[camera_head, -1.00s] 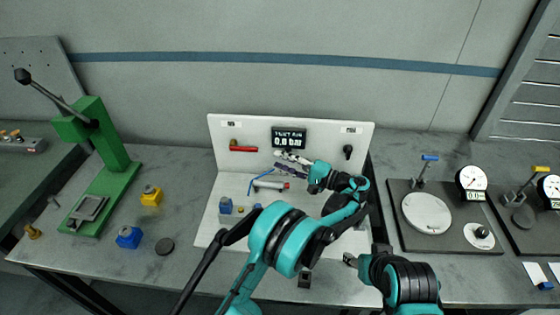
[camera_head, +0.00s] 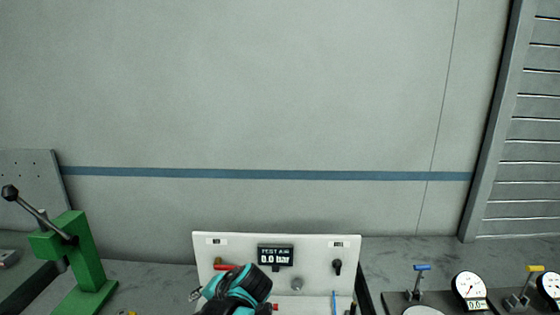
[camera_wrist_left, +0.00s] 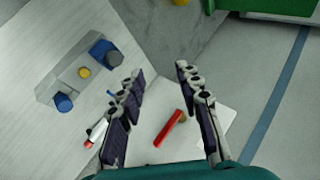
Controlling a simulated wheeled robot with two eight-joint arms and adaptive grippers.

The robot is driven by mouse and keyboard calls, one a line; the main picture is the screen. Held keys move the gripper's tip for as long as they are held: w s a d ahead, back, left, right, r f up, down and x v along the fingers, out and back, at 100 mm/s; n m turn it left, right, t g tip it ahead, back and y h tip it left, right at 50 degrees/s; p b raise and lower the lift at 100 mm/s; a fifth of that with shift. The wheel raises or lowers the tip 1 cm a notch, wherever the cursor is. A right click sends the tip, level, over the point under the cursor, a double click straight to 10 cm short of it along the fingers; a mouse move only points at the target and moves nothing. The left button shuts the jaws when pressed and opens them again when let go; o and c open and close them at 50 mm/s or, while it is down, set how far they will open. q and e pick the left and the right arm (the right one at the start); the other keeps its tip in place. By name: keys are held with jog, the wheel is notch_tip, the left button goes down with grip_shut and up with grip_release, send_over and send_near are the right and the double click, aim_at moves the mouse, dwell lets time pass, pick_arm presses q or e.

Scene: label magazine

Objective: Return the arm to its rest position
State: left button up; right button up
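My left arm, teal and black, rises at the bottom edge of the head view in front of the white test panel (camera_head: 322,250). My left gripper (camera_head: 195,294) shows small at its left side, below the red handle (camera_head: 228,267). In the left wrist view its two dark-padded fingers (camera_wrist_left: 160,72) are spread apart with nothing held between them. Beyond them, the red handle (camera_wrist_left: 170,128) shows against the white panel. My right gripper is not in view.
The panel carries a display (camera_head: 276,256) and a black knob (camera_head: 337,267). A green lever press (camera_head: 82,262) stands left; dial gauges (camera_head: 469,289) stand right. In the wrist view, a grey block (camera_wrist_left: 72,82) has blue and yellow parts. The wall above is clear.

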pick_arm(q)
jog(key=s+d+f+n+t+h, duration=0.1)
jog(key=s+f+n+h, duration=0.1)
jog(key=s, duration=0.7)
jog(key=s+f+n+t+h, duration=0.1)
jog(key=s+h, duration=0.4)
jog(key=s, duration=0.5)
jog(key=shift+s+d+f+n, duration=0.15)
jog(key=shift+d+f+n, duration=0.25)
jog(key=shift+f+n, duration=0.55)
jog(key=shift+f+m, duration=0.2)
jog(key=shift+m, duration=0.05)
